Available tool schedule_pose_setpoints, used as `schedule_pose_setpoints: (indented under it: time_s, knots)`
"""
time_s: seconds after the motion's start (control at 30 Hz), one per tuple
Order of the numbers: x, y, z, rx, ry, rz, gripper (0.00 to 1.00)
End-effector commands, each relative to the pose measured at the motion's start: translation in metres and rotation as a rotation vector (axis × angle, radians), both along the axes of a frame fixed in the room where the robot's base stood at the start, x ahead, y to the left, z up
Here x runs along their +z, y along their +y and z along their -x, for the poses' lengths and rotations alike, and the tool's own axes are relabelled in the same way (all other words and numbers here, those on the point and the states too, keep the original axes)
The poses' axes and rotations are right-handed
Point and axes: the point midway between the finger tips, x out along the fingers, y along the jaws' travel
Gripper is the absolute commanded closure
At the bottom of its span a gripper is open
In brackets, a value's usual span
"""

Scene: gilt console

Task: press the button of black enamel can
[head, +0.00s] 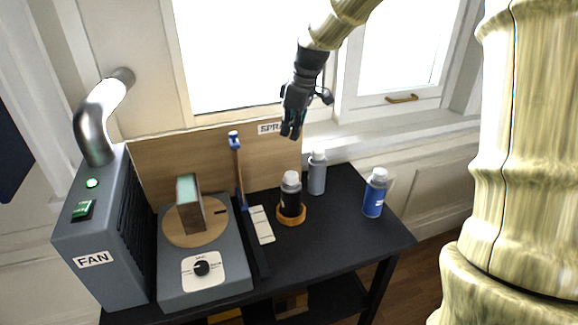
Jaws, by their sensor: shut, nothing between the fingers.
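The black enamel can (291,198) stands upright in a wooden ring holder (292,215) on the black table. Its body is black and its top is pale grey-white; the button itself is too small to make out. My gripper (291,133) is above the table and, in the picture, straight above the can with a clear gap. Its fingers are shut, point downward and hold nothing.
A grey can (317,174) and a blue can (375,194) stand to the right. Left are a turntable unit (205,280) bearing a block (189,205), a blue-topped upright (237,165) and a fan box (90,240). A wooden backboard (165,160) stands behind.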

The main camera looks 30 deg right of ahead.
Motion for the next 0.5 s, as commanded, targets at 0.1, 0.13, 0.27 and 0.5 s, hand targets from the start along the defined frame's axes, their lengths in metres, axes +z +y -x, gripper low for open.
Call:
schedule_pose_setpoints:
  time_s: [0.1,0.13,0.27,0.5]
  knots:
    - [0.001,-0.004,-0.002,0.16,-0.004,-0.013,1.0]
    - [0.002,-0.005,-0.002,0.202,-0.005,-0.016,1.0]
    - [0.004,-0.012,-0.003,0.381,-0.016,-0.027,1.0]
    - [0.009,-0.023,-0.003,0.644,-0.045,-0.044,1.0]
